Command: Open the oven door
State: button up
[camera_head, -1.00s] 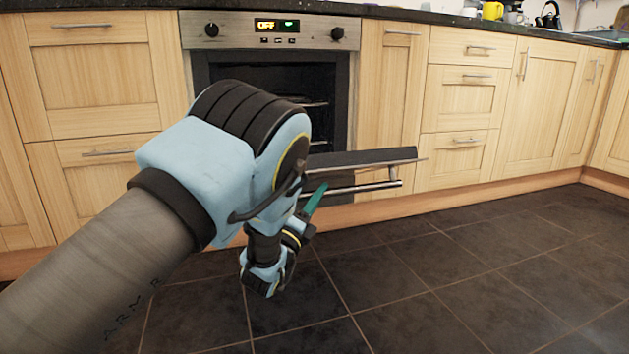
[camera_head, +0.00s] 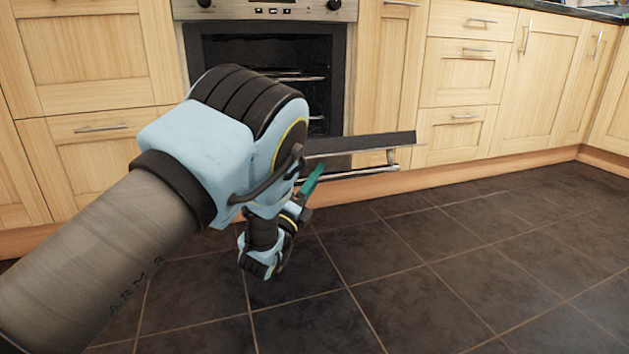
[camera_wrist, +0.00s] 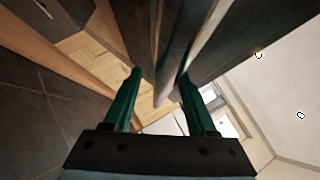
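The oven (camera_head: 268,75) is set among the wooden cabinets, and its dark cavity with metal racks shows. Its door (camera_head: 365,143) is swung down, close to horizontal, and stands out into the room. The metal door handle (camera_head: 350,176) runs along the door's outer edge. My gripper (camera_head: 314,180) is at the left part of the handle, partly hidden by my arm in the head view. In the wrist view, the green fingers of my gripper (camera_wrist: 159,76) stand apart, with the bar-like handle (camera_wrist: 168,78) between them. Whether a finger touches it I cannot tell.
Wooden drawers (camera_head: 462,75) and cupboards line both sides of the oven. The dark tiled floor (camera_head: 450,250) is clear in front and to the right. My arm covers the left part of the oven front.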

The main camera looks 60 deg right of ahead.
jog(key=shift+s+a+f+p, duration=0.1)
jog(key=shift+a+p, duration=0.25)
jog(key=shift+a, duration=0.1)
jog(key=v, duration=1)
dwell(0.4)
